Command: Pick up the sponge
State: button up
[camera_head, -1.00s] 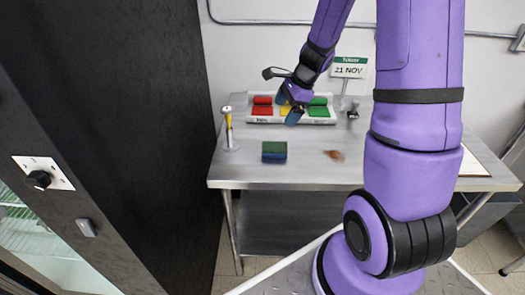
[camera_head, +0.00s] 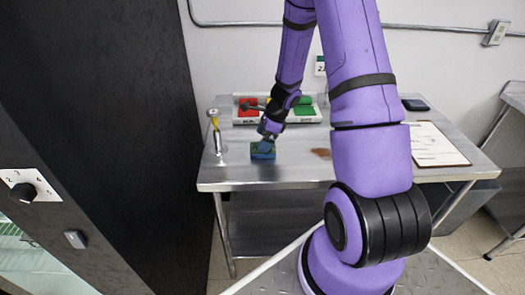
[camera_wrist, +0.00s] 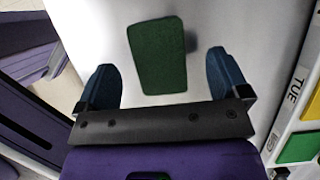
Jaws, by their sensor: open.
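In the wrist view the green face of the sponge (camera_wrist: 158,55) lies between and slightly beyond the two blue fingertips. My gripper (camera_head: 265,142) is right above the sponge in the head view. In the wrist view my gripper (camera_wrist: 165,78) is open, with a gap between each finger and the sponge. The gripper partly covers the sponge in the head view.

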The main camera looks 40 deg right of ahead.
jog(key=shift+x, duration=2.3)
jog(key=shift+a, duration=0.1)
jog(key=shift+c, duration=0.4)
jog(key=shift+r, duration=0.1)
jog(key=c, duration=0.9)
